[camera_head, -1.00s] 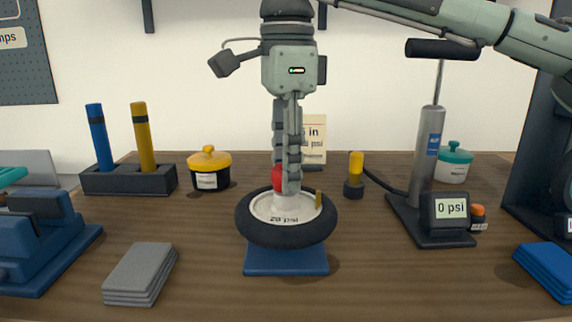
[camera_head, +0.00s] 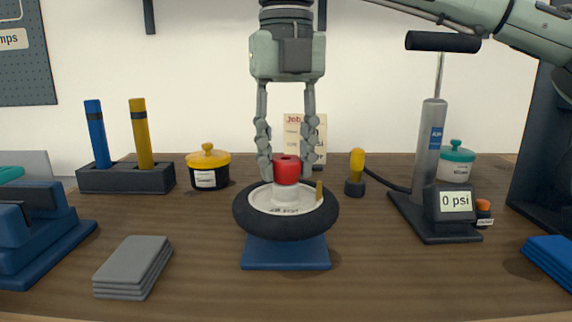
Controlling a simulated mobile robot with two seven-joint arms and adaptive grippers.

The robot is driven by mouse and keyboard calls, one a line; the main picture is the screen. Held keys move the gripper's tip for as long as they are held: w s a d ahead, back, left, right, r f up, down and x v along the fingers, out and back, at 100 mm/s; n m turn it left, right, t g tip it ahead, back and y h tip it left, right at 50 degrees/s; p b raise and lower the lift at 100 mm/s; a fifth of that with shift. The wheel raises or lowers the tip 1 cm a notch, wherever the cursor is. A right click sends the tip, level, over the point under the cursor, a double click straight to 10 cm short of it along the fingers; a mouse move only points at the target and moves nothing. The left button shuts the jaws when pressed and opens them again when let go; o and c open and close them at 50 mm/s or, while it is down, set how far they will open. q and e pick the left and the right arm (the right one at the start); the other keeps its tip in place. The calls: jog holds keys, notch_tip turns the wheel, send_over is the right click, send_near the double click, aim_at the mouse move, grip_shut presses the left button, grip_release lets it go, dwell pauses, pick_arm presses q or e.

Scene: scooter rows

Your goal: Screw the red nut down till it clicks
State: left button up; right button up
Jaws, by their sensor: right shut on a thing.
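The red nut (camera_head: 287,170) sits on top of the white hub (camera_head: 285,199) of a small wheel with a black tyre (camera_head: 285,230). The wheel lies flat on a blue stand (camera_head: 286,255). A short brass-coloured valve (camera_head: 319,190) stands up at the wheel's right side. My right gripper (camera_head: 286,167) points straight down from above, with one finger on the left and one on the right of the nut. It is shut on the red nut. My left gripper is not in view.
A rack (camera_head: 126,179) with blue and yellow tubes and a yellow-lidded pot (camera_head: 208,168) stand behind left. A pump (camera_head: 430,150) with a "0 psi" gauge (camera_head: 455,203) stands right. Grey pads (camera_head: 133,267) lie front left. The table around the stand is clear.

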jog(key=m, duration=0.3)
jog(key=shift+s+m+b, duration=0.2)
jog(key=shift+m+b, duration=0.1)
jog(key=shift+m, duration=0.1)
jog(key=o, duration=1.2)
jog(key=shift+r, duration=0.1)
notch_tip(320, 180, up, 12)
